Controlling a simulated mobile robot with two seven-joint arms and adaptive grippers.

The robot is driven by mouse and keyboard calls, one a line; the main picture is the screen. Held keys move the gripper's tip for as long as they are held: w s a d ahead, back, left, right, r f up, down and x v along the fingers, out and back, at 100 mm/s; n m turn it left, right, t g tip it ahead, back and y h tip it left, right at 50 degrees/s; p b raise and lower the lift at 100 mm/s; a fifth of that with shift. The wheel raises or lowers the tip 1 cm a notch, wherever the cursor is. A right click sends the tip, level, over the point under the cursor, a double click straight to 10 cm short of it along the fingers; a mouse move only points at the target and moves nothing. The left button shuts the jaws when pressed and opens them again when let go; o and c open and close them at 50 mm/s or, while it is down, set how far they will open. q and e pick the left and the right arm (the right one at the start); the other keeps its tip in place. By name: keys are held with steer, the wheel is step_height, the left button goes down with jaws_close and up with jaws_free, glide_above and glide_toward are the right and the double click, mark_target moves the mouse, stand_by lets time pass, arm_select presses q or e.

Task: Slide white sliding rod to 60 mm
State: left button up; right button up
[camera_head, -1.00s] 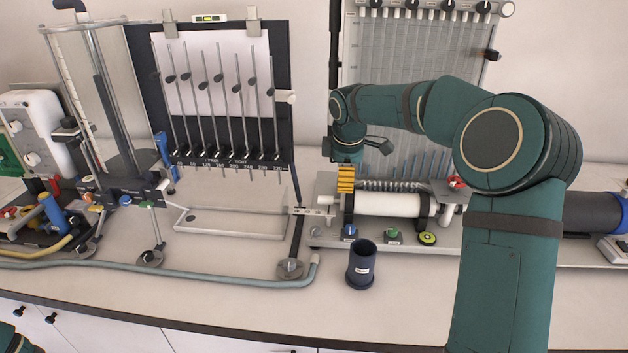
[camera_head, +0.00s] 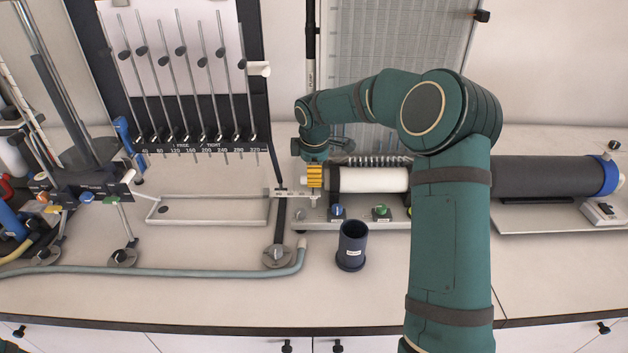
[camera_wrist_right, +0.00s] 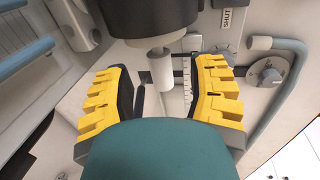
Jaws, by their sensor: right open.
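The white sliding rod (camera_wrist_right: 160,68) is a short pale cylinder in the right wrist view, below a dark round body. My right gripper (camera_wrist_right: 163,80) has its yellow fingers open on either side of it, with gaps visible. In the head view my right gripper (camera_head: 315,177) points down at the left end of the horizontal white cylinder (camera_head: 368,179). A narrow pale scale strip (camera_head: 291,193) runs left from there; it also shows beside the rod in the wrist view (camera_wrist_right: 188,75). Its marks are too small to read. My left gripper is out of view.
A dark cup (camera_head: 352,246) stands in front of the apparatus. A grey-blue hose (camera_head: 170,272) crosses the bench front.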

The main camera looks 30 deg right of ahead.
steer(key=shift+w+d+f, duration=0.1)
steer(key=shift+w+f, duration=0.05)
steer(key=shift+f, duration=0.65)
steer(key=shift+w+d+f, duration=0.1)
steer(key=shift+w+f, duration=0.05)
steer(key=shift+f, duration=0.6)
jaws_close()
steer(key=shift+a, duration=0.1)
